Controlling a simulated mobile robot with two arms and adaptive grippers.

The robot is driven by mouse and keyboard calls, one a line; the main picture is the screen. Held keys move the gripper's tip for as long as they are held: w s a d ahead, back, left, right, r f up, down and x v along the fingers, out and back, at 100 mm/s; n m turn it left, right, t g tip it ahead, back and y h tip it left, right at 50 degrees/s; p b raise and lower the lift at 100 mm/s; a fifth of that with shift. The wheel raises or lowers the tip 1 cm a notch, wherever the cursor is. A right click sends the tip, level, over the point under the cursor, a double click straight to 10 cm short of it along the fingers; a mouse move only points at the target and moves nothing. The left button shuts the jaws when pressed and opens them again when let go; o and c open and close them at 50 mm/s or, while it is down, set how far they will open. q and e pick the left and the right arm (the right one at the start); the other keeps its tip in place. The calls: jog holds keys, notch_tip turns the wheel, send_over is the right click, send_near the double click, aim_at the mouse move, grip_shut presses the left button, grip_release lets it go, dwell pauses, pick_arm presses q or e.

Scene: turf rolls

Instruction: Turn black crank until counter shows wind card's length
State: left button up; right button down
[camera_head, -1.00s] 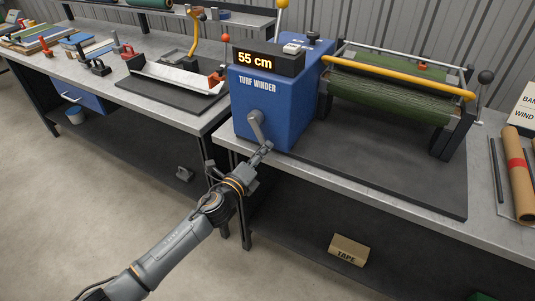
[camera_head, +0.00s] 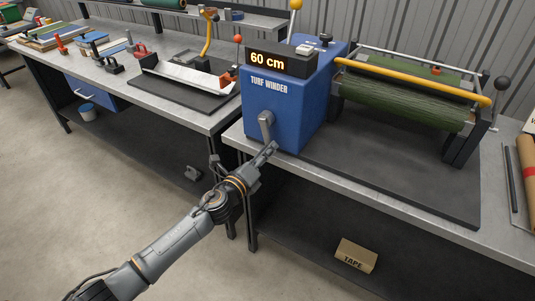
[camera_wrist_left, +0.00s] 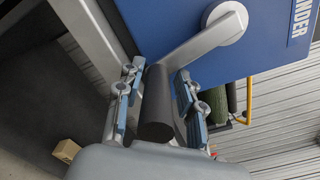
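The blue turf winder (camera_head: 285,105) stands on the bench, and its counter (camera_head: 268,60) reads 60 cm. The crank has a grey arm (camera_head: 265,122) on the winder's front, hanging downward. Its black handle (camera_wrist_left: 158,105) shows in the left wrist view, between the two fingers of my left gripper (camera_wrist_left: 160,95). The fingers are closed around the handle; in the head view the left gripper (camera_head: 266,153) hides it. The wind card is almost wholly cut off at the right edge, so its length cannot be read. My right gripper is not in view.
A green turf roll (camera_head: 405,105) lies in the winder's frame behind a yellow bar (camera_head: 412,80). A metal trough (camera_head: 185,80) stands on the left bench (camera_head: 140,100). A tape box (camera_head: 355,255) lies below. The dark mat (camera_head: 400,170) is clear in front of the roll.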

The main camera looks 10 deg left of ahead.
pick_arm(q)
jog(key=shift+a, duration=0.2)
jog(key=shift+d, duration=0.1)
jog(key=shift+s, duration=0.3)
jog(key=v, duration=1.1)
jog(key=shift+s+a, duration=0.15)
jog(key=shift+a, duration=0.05)
